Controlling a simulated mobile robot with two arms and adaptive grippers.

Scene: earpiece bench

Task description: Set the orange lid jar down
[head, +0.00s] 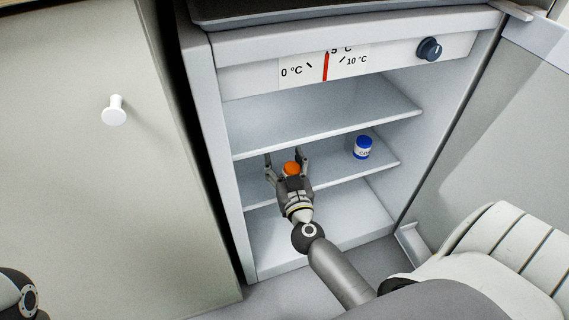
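The jar with the orange lid (291,168) is on or just above the middle shelf of the open fridge, near its left side. Its lid shows; most of its body is hidden behind my gripper. My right gripper (287,160) reaches in from the front with its fingers on either side of the jar. The fingers look spread wider than the lid, with a gap on the left. Whether the jar's base touches the shelf is hidden. My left gripper is out of view; only a piece of that arm shows at the bottom left.
A blue jar (362,148) with a white label stands to the right on the middle shelf (334,165). The upper shelf (310,118) is empty and lies close above. The fridge door (500,130) stands open at right. A cabinet (90,200) with a white knob is at left.

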